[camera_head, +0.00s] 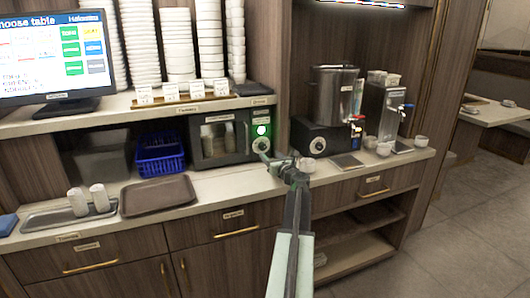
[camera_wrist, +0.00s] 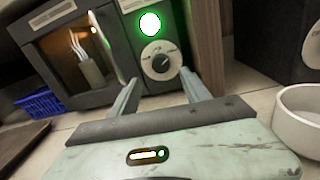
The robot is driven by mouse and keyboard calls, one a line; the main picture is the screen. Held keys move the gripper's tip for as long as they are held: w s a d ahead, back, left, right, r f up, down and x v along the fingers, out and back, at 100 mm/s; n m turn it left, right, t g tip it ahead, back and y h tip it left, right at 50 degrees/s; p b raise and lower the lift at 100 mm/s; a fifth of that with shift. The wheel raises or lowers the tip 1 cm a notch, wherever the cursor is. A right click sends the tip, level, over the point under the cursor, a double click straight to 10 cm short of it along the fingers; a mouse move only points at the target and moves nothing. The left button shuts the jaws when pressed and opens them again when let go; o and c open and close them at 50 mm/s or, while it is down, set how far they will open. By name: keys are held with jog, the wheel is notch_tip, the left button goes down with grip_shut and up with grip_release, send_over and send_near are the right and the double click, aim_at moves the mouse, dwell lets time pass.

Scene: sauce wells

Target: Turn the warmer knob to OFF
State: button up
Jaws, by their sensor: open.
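The warmer (camera_head: 218,138) is a dark box with a glass door on the counter, and it also fills the upper left of the wrist view (camera_wrist: 75,52). Its knob (camera_wrist: 161,60) is dark on a round pale dial. The dial marks are too small to read. A round green light (camera_wrist: 150,23) glows above the knob. I see no contact.
A white bowl (camera_wrist: 305,118) stands close on the right in the wrist view. A blue basket (camera_head: 160,155) and a brown tray (camera_head: 157,195) are left of the warmer. A steel pot (camera_head: 333,95) on a dark base (camera_head: 318,138) stands to the right.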

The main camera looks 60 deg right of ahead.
aim_at(264, 148)
jog(key=x, duration=0.7)
jog(key=shift+w+d, duration=0.1)
jog(key=shift+d, duration=0.15)
grip_shut()
